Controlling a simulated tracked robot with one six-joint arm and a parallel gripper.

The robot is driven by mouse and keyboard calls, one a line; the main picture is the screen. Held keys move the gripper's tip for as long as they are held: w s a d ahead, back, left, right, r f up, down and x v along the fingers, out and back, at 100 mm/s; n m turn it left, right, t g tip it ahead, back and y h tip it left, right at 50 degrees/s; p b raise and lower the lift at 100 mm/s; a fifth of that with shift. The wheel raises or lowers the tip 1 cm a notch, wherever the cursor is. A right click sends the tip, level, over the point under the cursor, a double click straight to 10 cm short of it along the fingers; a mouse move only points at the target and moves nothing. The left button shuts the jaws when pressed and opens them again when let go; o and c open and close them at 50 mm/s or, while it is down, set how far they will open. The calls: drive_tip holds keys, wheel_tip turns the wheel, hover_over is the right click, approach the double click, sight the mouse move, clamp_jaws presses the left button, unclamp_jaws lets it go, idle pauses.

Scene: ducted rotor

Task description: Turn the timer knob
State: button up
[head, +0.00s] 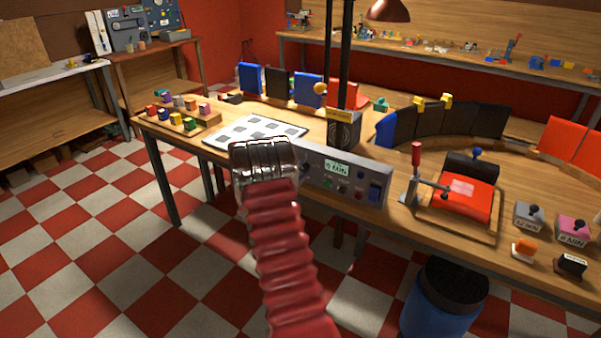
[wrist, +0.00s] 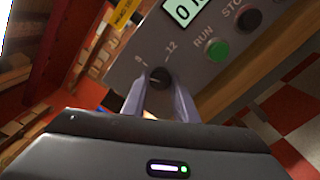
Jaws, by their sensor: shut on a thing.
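The grey control panel (head: 375,193) is fixed at the table's front edge. It carries a small lit display (head: 336,169), buttons and a switch. In the wrist view the panel (wrist: 190,55) is close and tilted. The black timer knob (wrist: 160,73) sits on it beside a printed 12. The two fingers of my gripper (wrist: 158,84) are on either side of the knob, shut on it. The display (wrist: 183,9) is partly cut off, so its full reading is not visible there. In the head view my red arm covers the panel's left end and hides the gripper.
A red lever-clamp fixture (head: 464,198) stands right of the panel. A white sheet with grey squares (head: 255,131) and a tray of coloured blocks (head: 180,118) lie left.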

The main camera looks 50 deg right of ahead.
drive_tip(key=shift+f+m, duration=0.15)
drive_tip(key=shift+m, duration=1.85)
drive_tip(key=shift+s+f, duration=0.1)
drive_tip(key=o, duration=0.8)
drive_tip(key=shift+o, duration=1.3)
drive_tip(key=shift+r, duration=0.2)
drive_tip(key=s+a, duration=0.1)
drive_tip(key=a, duration=1.3)
